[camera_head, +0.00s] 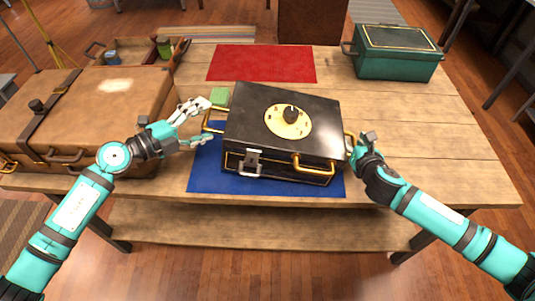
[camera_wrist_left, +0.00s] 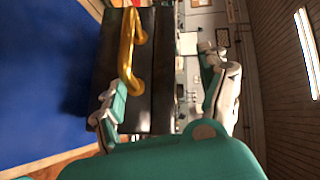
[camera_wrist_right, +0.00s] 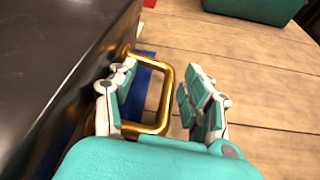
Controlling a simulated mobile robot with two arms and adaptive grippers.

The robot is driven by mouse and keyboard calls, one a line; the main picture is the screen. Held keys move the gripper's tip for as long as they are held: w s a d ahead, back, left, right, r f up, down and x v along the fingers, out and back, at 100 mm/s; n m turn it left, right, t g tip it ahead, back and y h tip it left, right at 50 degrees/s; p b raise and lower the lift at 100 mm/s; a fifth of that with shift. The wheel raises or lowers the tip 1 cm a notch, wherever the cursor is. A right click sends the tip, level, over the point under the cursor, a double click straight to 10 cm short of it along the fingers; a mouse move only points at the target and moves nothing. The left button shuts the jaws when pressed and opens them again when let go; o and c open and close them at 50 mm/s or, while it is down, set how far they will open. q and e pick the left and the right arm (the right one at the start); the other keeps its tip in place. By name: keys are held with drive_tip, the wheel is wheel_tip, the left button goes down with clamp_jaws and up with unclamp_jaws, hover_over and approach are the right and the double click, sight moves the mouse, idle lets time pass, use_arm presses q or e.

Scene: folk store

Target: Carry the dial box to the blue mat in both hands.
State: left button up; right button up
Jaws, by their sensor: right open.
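The black dial box (camera_head: 238,125), with a gold dial on its lid, is upright over the blue mat (camera_head: 205,175) and slightly turned. It hides much of the mat; its underside contact is hidden. My left gripper (camera_head: 201,124) is open beside the box's left side handle. In the left wrist view that gold handle (camera_wrist_left: 128,48) lies ahead of the spread fingers (camera_wrist_left: 165,100). My right gripper (camera_head: 357,144) is open at the right side handle. In the right wrist view this handle (camera_wrist_right: 165,75) lies between the parted fingers (camera_wrist_right: 160,98).
A brown suitcase (camera_head: 115,92) lies on the left of the wooden table. A small green block (camera_head: 219,97) sits behind the left gripper. A red mat (camera_head: 262,63) lies at the back, a green box (camera_head: 395,55) at the back right. The table's right side is clear.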

drive_tip(key=o, duration=0.4)
drive_tip(key=shift+r, duration=0.1)
drive_tip(key=shift+s, duration=0.1)
drive_tip(key=v, duration=1.1)
drive_tip(key=shift+s+r, duration=0.15)
drive_tip(key=shift+s, duration=0.25)
